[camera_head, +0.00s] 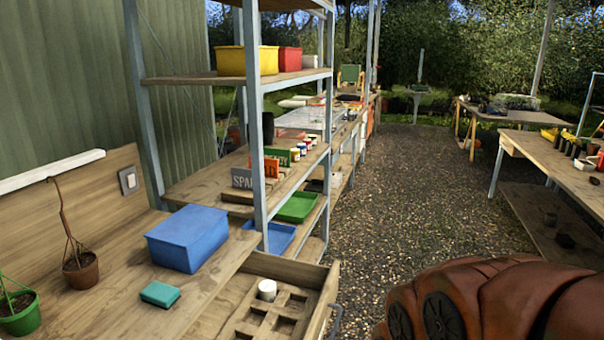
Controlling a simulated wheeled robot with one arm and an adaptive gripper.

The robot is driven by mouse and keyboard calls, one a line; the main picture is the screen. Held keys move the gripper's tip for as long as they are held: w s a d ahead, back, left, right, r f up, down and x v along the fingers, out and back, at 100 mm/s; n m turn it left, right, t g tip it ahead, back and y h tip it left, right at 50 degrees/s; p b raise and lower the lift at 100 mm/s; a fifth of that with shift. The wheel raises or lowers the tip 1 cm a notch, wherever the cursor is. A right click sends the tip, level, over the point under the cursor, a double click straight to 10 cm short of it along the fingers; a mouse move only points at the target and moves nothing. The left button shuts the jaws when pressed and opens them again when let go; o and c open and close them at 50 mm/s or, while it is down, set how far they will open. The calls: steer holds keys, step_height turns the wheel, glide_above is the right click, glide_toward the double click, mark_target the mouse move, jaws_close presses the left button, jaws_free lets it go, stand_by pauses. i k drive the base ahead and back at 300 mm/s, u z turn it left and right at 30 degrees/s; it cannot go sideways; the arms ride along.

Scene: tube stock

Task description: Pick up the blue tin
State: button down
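A large blue box-shaped container (188,238) sits on the wooden bench at the left, near the shelf post. I cannot tell whether it is metal or plastic. A small flat teal box or block (160,294) lies on the bench in front of it. Several small white pots with coloured bands or lids (302,149) stand in a row on the middle shelf; they are too small to make out well. My rust-coloured arm fills the lower right corner. My gripper is not in view.
An open wooden drawer (330,300) with compartments and a white cylinder (267,290) juts out right of the bench. A steel shelf post (255,110) stands behind the blue container. Potted plants (80,272) are at the left. The gravel aisle (405,190) is clear.

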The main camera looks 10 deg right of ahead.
mark_target(302, 146)
steer(key=u, duration=0.25)
steer(key=k, duration=0.3)
steer(key=z, duration=1.2)
steer(key=i, duration=3.35)
steer(key=u, duration=1.5)
steer(key=i, duration=0.9)
steer(key=u, duration=0.75)
steer(key=i, duration=0.55)
steer(key=u, duration=0.05)
